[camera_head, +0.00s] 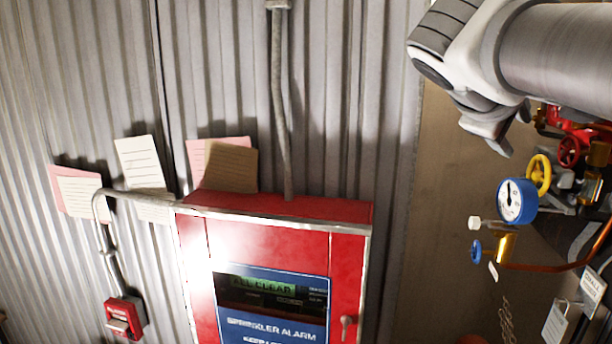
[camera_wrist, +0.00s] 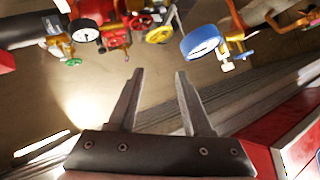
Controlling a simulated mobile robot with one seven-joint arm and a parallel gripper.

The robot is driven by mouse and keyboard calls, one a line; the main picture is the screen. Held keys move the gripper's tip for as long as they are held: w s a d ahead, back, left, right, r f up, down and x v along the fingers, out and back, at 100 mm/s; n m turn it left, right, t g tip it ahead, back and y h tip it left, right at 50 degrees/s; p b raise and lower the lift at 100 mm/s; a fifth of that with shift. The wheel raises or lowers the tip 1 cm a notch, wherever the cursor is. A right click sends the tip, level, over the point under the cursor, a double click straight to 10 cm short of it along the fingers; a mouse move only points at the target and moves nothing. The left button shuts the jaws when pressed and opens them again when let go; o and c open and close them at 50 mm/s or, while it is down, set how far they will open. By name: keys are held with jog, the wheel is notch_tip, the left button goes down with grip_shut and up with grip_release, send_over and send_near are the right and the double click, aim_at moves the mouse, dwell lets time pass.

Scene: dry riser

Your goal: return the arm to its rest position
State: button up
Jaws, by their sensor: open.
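My arm reaches in from the upper right of the head view. My gripper (camera_head: 492,128) hangs below its end there, in front of the brown panel and apart from the fittings. In the wrist view my gripper (camera_wrist: 158,80) shows two fingers spread apart with nothing between them. Beyond the fingertips are a blue-rimmed gauge (camera_wrist: 201,42), a yellow handwheel (camera_wrist: 160,35) and red valve parts. How far the fingers are from them is hard to tell.
A red sprinkler alarm cabinet (camera_head: 270,240) stands against the corrugated wall (camera_head: 70,90). A red alarm pull box (camera_head: 124,317) is at lower left. The blue gauge (camera_head: 517,201), yellow handwheel (camera_head: 539,174) and red handwheel (camera_head: 570,151) crowd the right side, below my arm.

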jog(key=s+a+f+m+g+y, duration=0.1)
jog(key=s+a+f+m+y, duration=0.1)
jog(key=f, duration=0.7)
jog(key=s+a+f+m+g+y, duration=0.1)
jog(key=s+a+f+m+y, duration=0.1)
jog(key=s+a+f+y, duration=0.2)
jog(key=s+a+f+m+g+y, duration=0.1)
jog(key=s+a+f+y, duration=0.3)
jog(key=f, duration=1.1)
jog(key=s+a, duration=0.3)
jog(key=shift+s+a+m, duration=0.15)
jog(key=shift+s+m, duration=0.25)
jog(key=shift+f, duration=0.1)
